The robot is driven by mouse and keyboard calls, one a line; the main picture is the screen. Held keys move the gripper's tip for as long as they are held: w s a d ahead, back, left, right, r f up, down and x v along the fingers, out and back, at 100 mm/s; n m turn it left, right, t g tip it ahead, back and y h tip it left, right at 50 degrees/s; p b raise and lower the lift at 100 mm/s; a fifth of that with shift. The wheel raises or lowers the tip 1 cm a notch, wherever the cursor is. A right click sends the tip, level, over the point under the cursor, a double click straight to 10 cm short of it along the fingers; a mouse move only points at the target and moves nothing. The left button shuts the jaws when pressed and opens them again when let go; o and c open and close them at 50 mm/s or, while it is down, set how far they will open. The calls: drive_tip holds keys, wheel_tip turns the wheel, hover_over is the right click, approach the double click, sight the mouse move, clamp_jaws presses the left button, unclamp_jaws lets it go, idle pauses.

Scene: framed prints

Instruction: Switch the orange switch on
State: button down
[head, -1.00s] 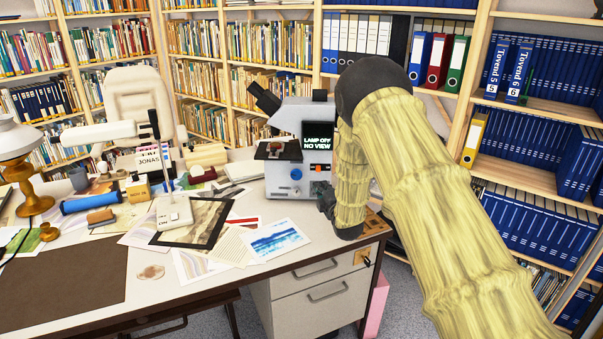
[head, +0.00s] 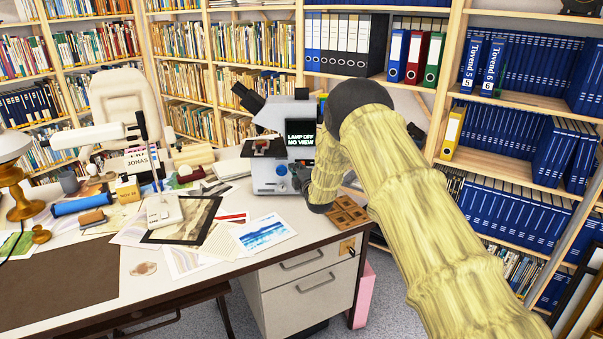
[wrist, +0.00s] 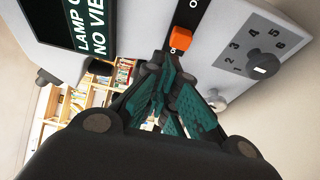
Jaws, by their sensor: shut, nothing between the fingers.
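The orange switch (wrist: 180,38) sits on a black strip on the grey-white face of the microscope (head: 270,178). In the head view my arm hides the switch. The microscope's small screen (head: 301,133) reads "LAMP OFF NO VIEW"; part of it shows in the wrist view (wrist: 88,40). My gripper (wrist: 170,70) is shut and empty, its teal-padded fingertips close to the switch, just below it in the wrist view. I cannot tell whether they touch it. In the head view the gripper (head: 299,178) is at the microscope's right front.
A numbered dial (wrist: 262,68) is right of the switch in the wrist view. Prints, including a blue seascape (head: 263,232), lie on the desk (head: 210,262) before the microscope. A brown compartment tray (head: 346,212) lies by my arm. Bookshelves stand behind.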

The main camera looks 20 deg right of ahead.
drive_tip(key=shift+w+a+f, duration=0.1)
drive_tip(key=shift+w+f, duration=0.1)
drive_tip(key=shift+w, duration=0.3)
drive_tip(key=shift+w+f, duration=0.15)
drive_tip(key=shift+w, duration=0.35)
drive_tip(key=shift+s+d+f+b, duration=0.15)
drive_tip(key=shift+d+b, duration=0.1)
drive_tip(key=shift+d, duration=0.3)
drive_tip(key=shift+s+d+b, duration=0.1)
drive_tip(key=shift+d+b, duration=0.15)
drive_tip(key=shift+d, duration=0.25)
